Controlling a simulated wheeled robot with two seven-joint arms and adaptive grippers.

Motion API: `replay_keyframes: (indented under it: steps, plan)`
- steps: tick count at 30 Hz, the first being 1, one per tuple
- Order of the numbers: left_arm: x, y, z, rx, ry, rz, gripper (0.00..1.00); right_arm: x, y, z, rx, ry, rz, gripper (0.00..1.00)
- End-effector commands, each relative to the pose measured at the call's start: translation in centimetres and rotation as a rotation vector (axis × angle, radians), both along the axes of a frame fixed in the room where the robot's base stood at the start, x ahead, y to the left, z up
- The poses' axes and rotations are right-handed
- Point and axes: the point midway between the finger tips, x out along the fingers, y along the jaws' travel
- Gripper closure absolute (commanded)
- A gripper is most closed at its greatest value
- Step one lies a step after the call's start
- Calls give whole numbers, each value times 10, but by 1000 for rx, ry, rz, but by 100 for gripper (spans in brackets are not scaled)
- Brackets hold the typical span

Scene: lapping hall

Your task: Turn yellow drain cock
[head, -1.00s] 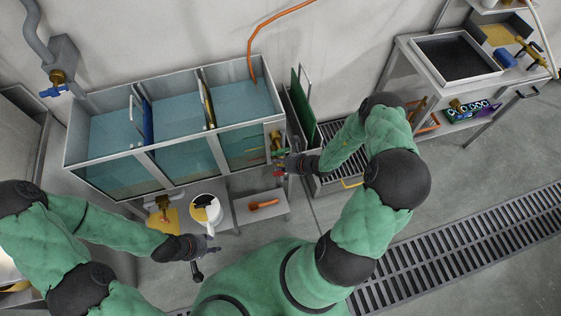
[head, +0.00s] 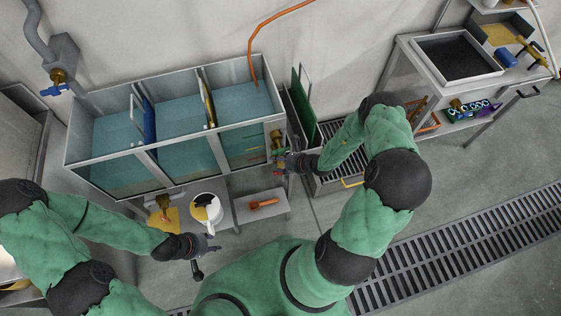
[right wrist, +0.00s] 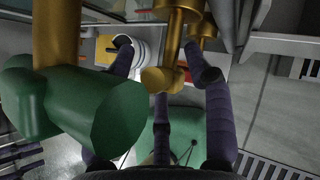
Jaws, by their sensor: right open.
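Brass drain cocks (head: 276,138) are on the right end of a three-part tank. A green handle shows beside them, but I cannot make out a yellow one. My right gripper (head: 281,163) is at these cocks. A large green handle (right wrist: 95,105) on a brass stem is close to the camera at left. My left gripper (head: 203,255) is low in front of the tank, with fingers spread and empty.
The tank (head: 180,140) holds blue-green liquid. A white bucket (head: 207,210) and a low stand with an orange item (head: 263,204) are in front of it. A floor grate (head: 460,250) runs at right. A steel bench (head: 455,85) stands at back right.

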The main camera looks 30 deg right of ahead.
Motion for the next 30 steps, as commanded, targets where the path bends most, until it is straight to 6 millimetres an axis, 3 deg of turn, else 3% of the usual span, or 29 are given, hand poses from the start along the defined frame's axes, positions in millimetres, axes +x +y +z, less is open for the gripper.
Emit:
replay_keyframes:
  steps: [5,21,30]
  plan:
    - [0,0,0,0,0,0,60,-8,-6,9,-1,-1,-2,48]
    - [0,0,0,0,0,0,60,-67,-36,70,-2,-1,-4,48]
    - [0,0,0,0,0,0,60,-78,-40,81,0,0,-1,48]
